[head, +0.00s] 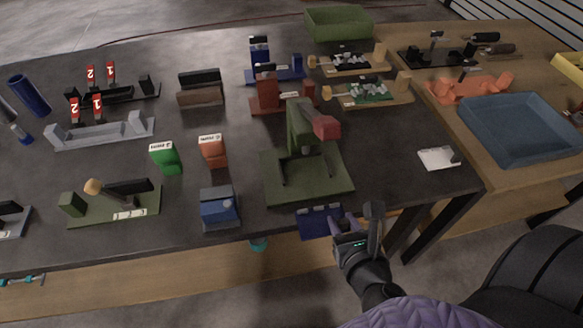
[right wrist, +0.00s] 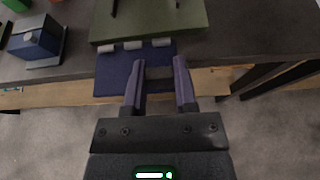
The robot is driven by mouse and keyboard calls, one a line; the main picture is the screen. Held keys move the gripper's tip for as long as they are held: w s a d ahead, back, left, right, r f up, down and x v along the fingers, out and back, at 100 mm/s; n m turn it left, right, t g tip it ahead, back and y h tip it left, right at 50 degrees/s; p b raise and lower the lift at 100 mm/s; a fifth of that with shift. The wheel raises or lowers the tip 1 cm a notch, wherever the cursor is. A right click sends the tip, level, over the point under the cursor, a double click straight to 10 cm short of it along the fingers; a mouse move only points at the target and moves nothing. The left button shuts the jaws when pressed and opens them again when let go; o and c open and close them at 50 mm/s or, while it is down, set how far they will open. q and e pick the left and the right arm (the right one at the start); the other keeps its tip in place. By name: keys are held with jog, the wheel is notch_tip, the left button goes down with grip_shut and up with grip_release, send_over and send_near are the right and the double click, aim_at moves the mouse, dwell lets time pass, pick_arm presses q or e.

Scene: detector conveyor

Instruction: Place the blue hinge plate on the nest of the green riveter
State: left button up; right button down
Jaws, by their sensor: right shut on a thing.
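The blue hinge plate (head: 316,223) is a flat dark blue plate at the table's front edge. In the right wrist view the plate (right wrist: 112,78) has several light knuckles along its far edge, close to the green base. My right gripper (head: 352,224) is shut on its right side; in the right wrist view the fingers (right wrist: 160,68) show at that side. The green riveter (head: 298,128) stands just beyond, with a red head over its green base, which also shows in the right wrist view (right wrist: 150,20). Its nest cannot be made out clearly. My left gripper is out of view.
A blue block-like device (head: 219,208) stands left of the riveter. Orange (head: 212,150) and green (head: 165,157) labelled items lie farther left. A white item (head: 438,158) lies to the right, before a blue tray (head: 520,128). Table right of the riveter is mostly clear.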

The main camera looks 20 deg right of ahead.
jog(key=b, duration=0.1)
send_over(319, 177)
notch_tip(319, 177, down, 4)
jog(key=b, duration=0.3)
jog(key=shift+r, duration=0.25)
jog(key=shift+c, duration=2)
grip_release()
jog(key=shift+f, duration=0.1)
jog(key=shift+s+r+p, duration=0.25)
jog(key=shift+s+p, duration=0.05)
jog(key=shift+p, duration=0.15)
jog(key=p+v, duration=0.3)
jog(key=v, duration=0.8)
jog(key=shift+s+a, duration=0.1)
jog(key=shift+s, duration=0.15)
